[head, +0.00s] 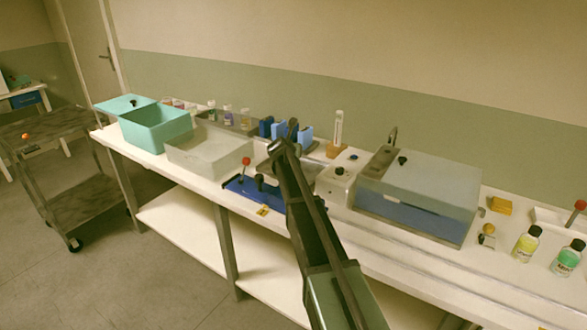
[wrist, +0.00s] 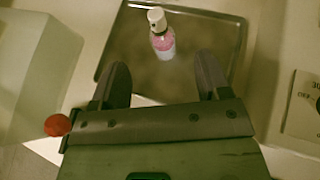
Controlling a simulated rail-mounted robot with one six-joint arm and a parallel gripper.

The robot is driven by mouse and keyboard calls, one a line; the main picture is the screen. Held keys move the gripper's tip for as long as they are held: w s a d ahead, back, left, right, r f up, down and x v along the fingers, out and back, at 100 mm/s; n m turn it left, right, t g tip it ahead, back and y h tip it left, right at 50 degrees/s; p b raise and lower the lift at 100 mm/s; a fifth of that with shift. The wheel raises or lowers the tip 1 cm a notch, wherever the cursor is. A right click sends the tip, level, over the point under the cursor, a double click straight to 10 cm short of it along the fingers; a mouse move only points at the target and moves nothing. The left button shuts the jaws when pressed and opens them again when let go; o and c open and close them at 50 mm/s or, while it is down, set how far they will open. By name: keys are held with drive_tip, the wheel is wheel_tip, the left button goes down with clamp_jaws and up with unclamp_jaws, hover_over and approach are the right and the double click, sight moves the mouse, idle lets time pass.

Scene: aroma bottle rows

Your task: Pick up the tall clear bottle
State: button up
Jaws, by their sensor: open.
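A bottle (wrist: 161,38) with a white cap and a pink and white body stands on a metal tray, ahead of my gripper (wrist: 162,74) in the wrist view. The two dark fingers are spread apart with nothing between them, and the bottle is beyond their tips, about midway between them. I cannot tell whether this is the tall clear bottle. In the head view my arm reaches over the bench, and the bottle by the gripper cannot be made out. A pale, clear-looking bottle (head: 245,120) stands in the back row there.
The metal tray (wrist: 228,45) has a raised rim. A red knob (wrist: 58,124) is left of my gripper. On the bench are a teal bin (head: 155,130), a clear bin (head: 208,155), a blue and grey box (head: 420,190) and a yellow bottle (head: 525,245).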

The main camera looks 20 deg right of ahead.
drive_tip(key=b+x, duration=0.3)
drive_tip(key=x, duration=0.5)
drive_tip(key=shift+f, duration=0.3)
drive_tip(key=shift+r, duration=0.1)
drive_tip(key=shift+c, duration=0.5)
clamp_jaws()
